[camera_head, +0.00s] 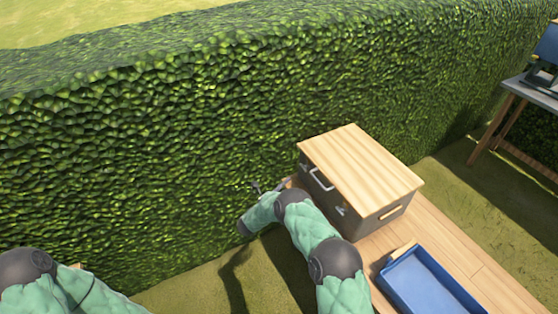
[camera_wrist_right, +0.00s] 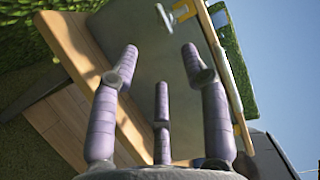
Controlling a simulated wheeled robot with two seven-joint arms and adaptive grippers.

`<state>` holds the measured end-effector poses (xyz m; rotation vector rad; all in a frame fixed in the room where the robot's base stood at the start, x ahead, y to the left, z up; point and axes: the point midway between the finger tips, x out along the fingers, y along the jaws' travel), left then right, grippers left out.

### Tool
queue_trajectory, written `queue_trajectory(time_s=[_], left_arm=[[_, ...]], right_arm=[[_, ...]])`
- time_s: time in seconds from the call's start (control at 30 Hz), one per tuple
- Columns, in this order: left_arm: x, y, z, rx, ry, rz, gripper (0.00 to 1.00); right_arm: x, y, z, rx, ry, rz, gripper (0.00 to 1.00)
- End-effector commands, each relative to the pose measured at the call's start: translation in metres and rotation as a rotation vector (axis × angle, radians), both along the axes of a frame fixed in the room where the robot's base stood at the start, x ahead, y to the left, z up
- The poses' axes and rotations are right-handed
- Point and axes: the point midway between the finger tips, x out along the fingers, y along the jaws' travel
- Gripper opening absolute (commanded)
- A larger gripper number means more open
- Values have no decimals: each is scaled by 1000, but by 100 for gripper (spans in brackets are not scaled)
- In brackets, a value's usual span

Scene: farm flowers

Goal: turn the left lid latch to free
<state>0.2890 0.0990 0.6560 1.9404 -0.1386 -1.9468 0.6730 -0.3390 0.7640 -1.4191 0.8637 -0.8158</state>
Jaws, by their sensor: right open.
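A grey box (camera_head: 338,206) with a light wooden lid (camera_head: 360,162) stands on a wooden table in the head view. My right gripper (camera_head: 268,188) is left of the box, partly hidden by my arm. In the right wrist view, its purple fingers (camera_wrist_right: 162,85) are spread and empty before the grey box face (camera_wrist_right: 150,45). A metal latch with a yellow part (camera_wrist_right: 178,13) is beyond them; I cannot tell which latch.
A tall hedge (camera_head: 150,150) runs close behind. Another table (camera_head: 518,90) stands at the far right. My left arm shows at the lower left, its gripper out of view.

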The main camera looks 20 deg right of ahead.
Motion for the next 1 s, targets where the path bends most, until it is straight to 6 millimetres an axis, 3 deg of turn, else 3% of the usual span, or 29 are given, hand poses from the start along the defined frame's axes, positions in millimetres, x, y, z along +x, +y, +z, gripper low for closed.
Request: queue_trajectory(time_s=[0.27, 0.7, 1.0], left_arm=[[-1, 0, -4, -1, 3, -1, 40], [-1, 0, -22, 0, 1, 0, 40], [0, 0, -26, 0, 1, 0, 40]], right_arm=[[5, -17, 3, -3, -34, -29, 46], [39, -82, 3, -4, -31, -26, 46], [47, -98, 4, -3, -30, -24, 46]])
